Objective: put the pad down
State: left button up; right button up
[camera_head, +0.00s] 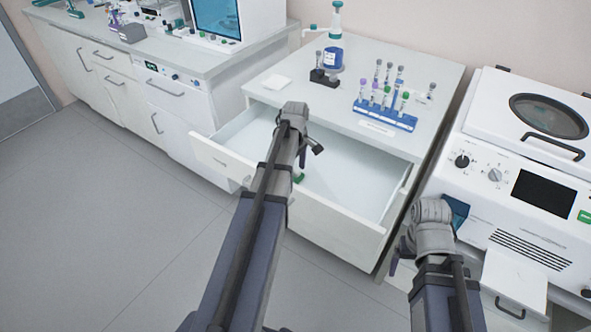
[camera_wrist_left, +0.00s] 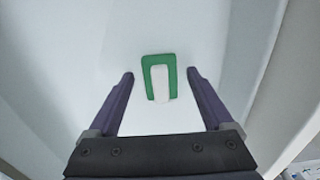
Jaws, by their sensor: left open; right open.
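A small flat green-and-white piece, which looks like the pad (camera_wrist_left: 161,78), lies on the white floor of the open drawer (camera_head: 340,185). In the left wrist view it is between and just beyond my left fingertips, with a clear gap on both sides. In the head view only a bit of its green (camera_head: 299,178) shows beside my left arm. My left gripper (camera_head: 310,152) is open and empty, over the drawer. My right gripper (camera_head: 400,252) is open beside the machine at the right, partly hidden by its own wrist.
The counter above the drawer holds a blue tube rack (camera_head: 385,115) with several tubes, a blue-labelled bottle (camera_head: 332,60) and a flat white square (camera_head: 278,82). A white machine (camera_head: 525,185) stands at the right. The drawer's front panel (camera_head: 290,205) stands out over open floor.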

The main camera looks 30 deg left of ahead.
aim_at(296, 171)
pick_arm(q)
notch_tip(296, 171, up, 11)
jog(key=p, duration=1)
jog(key=shift+r+p, duration=0.15)
jog(key=shift+p, duration=0.15)
jog(key=shift+f, duration=0.2)
notch_tip(296, 171, down, 12)
jog(key=b, duration=1.2)
jog(key=shift+r, duration=0.2)
